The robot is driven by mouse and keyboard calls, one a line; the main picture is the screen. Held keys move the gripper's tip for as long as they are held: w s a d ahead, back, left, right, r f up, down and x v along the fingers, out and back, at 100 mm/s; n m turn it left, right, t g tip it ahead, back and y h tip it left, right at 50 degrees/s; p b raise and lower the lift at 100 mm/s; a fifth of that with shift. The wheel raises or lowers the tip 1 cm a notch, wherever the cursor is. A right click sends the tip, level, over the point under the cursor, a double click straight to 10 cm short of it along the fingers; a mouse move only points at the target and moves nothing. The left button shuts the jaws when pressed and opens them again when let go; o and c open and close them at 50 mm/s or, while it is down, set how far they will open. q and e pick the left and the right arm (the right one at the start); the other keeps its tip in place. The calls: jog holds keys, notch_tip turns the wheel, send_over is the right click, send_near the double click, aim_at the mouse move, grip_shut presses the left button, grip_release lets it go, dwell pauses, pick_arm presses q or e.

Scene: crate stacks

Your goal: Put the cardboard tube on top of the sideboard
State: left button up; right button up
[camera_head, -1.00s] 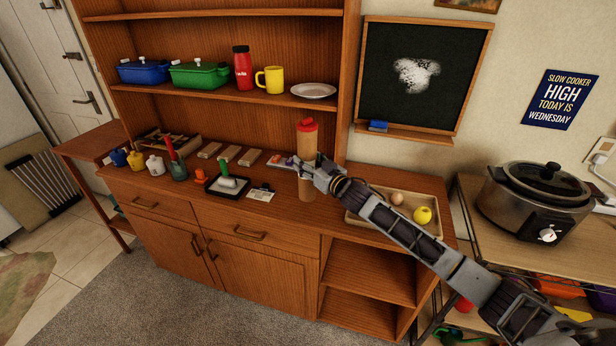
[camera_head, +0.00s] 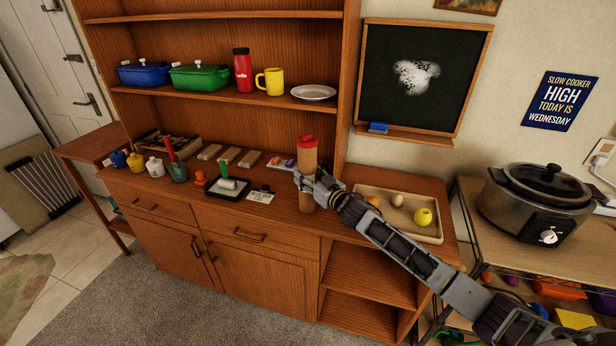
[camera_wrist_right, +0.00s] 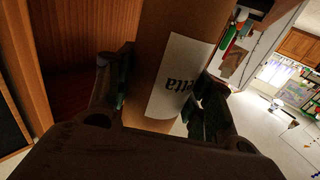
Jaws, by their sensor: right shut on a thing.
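The cardboard tube (camera_head: 308,158) is brown with a red cap and stands upright over the front part of the sideboard (camera_head: 285,222). My right gripper (camera_head: 307,185) is shut around the tube's middle. In the right wrist view the tube (camera_wrist_right: 185,22) sits between both fingers (camera_wrist_right: 160,100), with a white label facing the camera. The tube's lower end shows below the gripper in the head view; I cannot tell whether it touches the sideboard top. My left gripper is not in view.
A wooden tray (camera_head: 432,235) with an egg and a yellow fruit lies right of the tube. A black tray (camera_head: 232,193) and a card (camera_head: 262,197) lie to its left. The upright shelf unit (camera_head: 222,122) rises behind. A slow cooker (camera_head: 545,205) stands at right.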

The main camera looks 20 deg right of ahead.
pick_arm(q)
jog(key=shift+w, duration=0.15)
pick_arm(e)
jog(key=o, duration=1.1)
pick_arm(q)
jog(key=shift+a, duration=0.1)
pick_arm(e)
jog(key=shift+o, duration=0.2)
jog(key=shift+r, duration=0.1)
jog(key=shift+s, duration=0.1)
jog(key=shift+v, duration=2.2)
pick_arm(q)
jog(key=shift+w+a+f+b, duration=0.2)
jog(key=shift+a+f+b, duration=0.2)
pick_arm(e)
send_near(313, 179)
jog(key=shift+w+a, duration=0.15)
jog(key=shift+w, duration=0.2)
